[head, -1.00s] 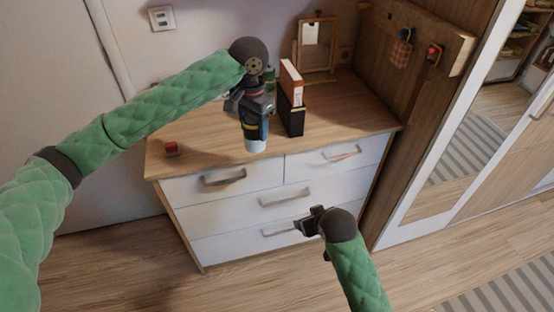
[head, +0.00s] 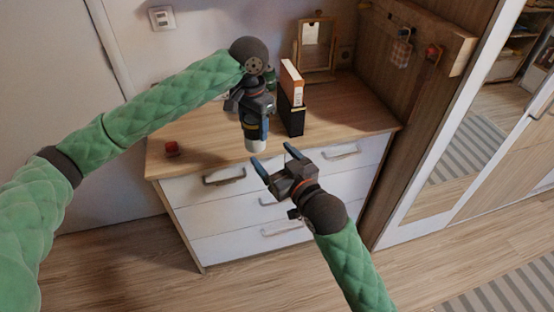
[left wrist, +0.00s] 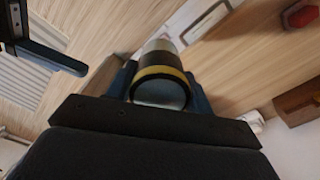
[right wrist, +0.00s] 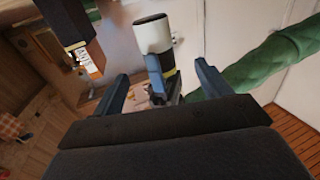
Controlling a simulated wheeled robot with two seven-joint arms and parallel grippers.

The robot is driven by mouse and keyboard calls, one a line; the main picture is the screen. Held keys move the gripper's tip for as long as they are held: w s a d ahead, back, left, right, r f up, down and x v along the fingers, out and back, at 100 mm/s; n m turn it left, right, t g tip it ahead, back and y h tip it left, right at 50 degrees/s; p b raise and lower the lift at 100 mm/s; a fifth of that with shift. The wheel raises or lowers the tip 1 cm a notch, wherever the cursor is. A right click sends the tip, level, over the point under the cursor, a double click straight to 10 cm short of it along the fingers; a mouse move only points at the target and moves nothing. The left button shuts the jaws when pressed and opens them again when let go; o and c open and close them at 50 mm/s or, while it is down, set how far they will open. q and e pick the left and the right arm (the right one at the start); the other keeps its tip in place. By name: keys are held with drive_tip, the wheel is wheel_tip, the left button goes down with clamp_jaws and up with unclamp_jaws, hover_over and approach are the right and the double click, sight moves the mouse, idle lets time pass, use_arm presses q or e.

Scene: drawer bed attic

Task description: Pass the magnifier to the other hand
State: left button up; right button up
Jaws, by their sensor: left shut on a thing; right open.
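The magnifier (head: 257,144) is a short cylinder with a white end, a black body and a yellow band. My left gripper (head: 255,126) is shut on it and holds it above the dresser's front edge, white end down. In the left wrist view the magnifier (left wrist: 160,85) sits between the two fingers. My right gripper (head: 275,158) is open and empty, just below and in front of the magnifier, apart from it. In the right wrist view the magnifier (right wrist: 153,38) shows beyond and between the open fingers. One right finger (left wrist: 48,55) shows at the left wrist view's edge.
The wooden dresser (head: 205,145) with white drawers stands below. On it are a red box (head: 172,149), a black holder with an orange-and-white book (head: 291,85), and a framed mirror (head: 317,45). Hooks with hanging things (head: 402,48) are at the right. The dresser's front left top is mostly clear.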

sight(258, 139)
drive_tip(key=x, duration=1.1)
drive_tip(key=c, duration=1.1)
use_arm(q)
drive_tip(key=o, duration=1.1)
